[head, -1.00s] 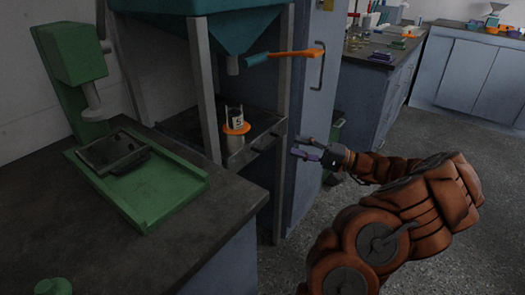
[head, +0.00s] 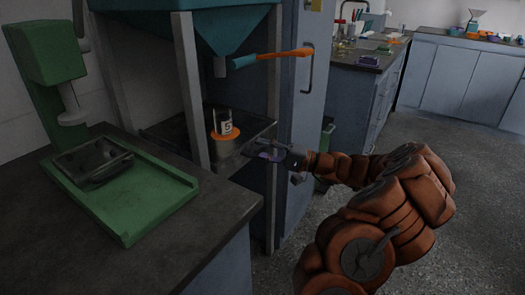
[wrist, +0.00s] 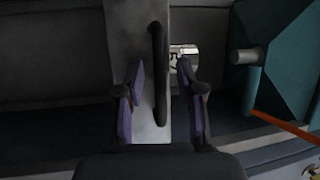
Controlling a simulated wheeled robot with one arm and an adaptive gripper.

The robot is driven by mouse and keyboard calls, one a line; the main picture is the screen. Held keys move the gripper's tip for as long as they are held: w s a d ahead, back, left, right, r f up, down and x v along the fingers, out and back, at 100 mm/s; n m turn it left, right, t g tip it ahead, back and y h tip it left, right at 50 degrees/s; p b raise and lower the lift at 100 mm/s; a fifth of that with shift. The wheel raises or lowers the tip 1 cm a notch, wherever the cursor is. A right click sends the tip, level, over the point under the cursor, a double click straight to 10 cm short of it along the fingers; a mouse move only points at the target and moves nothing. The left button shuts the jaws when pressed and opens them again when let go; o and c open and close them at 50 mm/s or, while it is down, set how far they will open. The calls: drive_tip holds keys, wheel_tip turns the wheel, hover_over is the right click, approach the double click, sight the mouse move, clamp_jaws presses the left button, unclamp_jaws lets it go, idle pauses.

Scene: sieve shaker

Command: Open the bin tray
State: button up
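The bin tray (head: 253,126) is a dark metal tray under the teal hopper. In the wrist view its grey front panel (wrist: 140,30) stands upright, with a dark curved handle (wrist: 158,75) on it. My gripper (head: 268,152) is at the tray's front in the head view. In the wrist view my gripper (wrist: 163,98) is open, its purple-padded fingers on either side of the handle, with gaps showing. In the head view the gripper and arm hide the handle.
A labelled cup (head: 227,127) with an orange ring is at the tray. Above hang the teal hopper (head: 225,25) and an orange-ended lever (head: 285,53). A grey frame post (head: 190,90) stands left of the tray. A green press (head: 125,190) sits on the left bench. Floor at right is clear.

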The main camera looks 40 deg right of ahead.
clamp_jaws()
idle(0.4)
idle(0.4)
